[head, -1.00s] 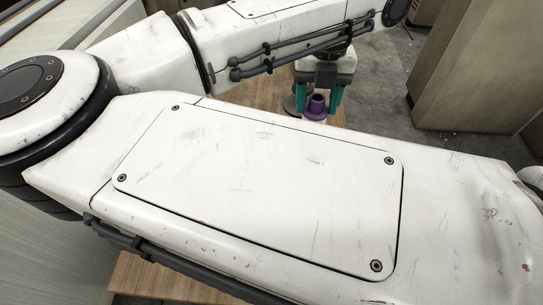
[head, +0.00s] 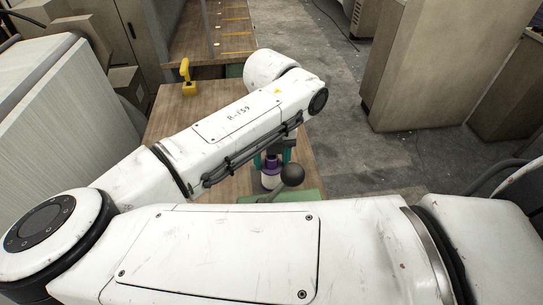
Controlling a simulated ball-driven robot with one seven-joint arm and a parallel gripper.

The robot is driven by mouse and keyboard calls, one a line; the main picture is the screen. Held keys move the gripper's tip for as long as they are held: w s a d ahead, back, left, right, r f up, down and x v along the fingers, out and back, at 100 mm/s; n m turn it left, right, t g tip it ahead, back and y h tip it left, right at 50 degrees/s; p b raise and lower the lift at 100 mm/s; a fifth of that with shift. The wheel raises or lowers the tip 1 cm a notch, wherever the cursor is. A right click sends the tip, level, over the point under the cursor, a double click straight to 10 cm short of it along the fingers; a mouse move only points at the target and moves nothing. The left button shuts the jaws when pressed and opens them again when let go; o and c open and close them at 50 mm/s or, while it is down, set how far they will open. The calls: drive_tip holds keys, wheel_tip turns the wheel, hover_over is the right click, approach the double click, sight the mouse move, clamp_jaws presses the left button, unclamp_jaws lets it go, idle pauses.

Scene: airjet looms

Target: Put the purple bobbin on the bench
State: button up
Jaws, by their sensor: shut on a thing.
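The purple bobbin (head: 271,167) shows small in the middle of the head view, with a pale band at its lower part. My gripper (head: 272,161), with teal fingers, is shut on the bobbin from above. A wooden bench top (head: 233,183) lies under and around it. I cannot tell whether the bobbin touches the bench or hangs above it. My forearm covers the gripper's upper part, and a dark ball hides some of the bobbin's right side.
The dark ball-ended lever (head: 292,175) stands close to the bobbin, beside a green surface (head: 309,195). A yellow object (head: 187,78) stands at the bench's far left. Wooden cabinets (head: 425,70) stand to the right across the grey floor. Bare wood shows left of the bobbin.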

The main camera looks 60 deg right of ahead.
drive_tip(key=shift+f, duration=0.15)
drive_tip(key=o, duration=1.1)
drive_tip(key=shift+c, duration=0.2)
wheel_tip(320, 180, up, 12)
drive_tip(key=shift+r+b, duration=0.2)
drive_tip(key=shift+b, duration=0.15)
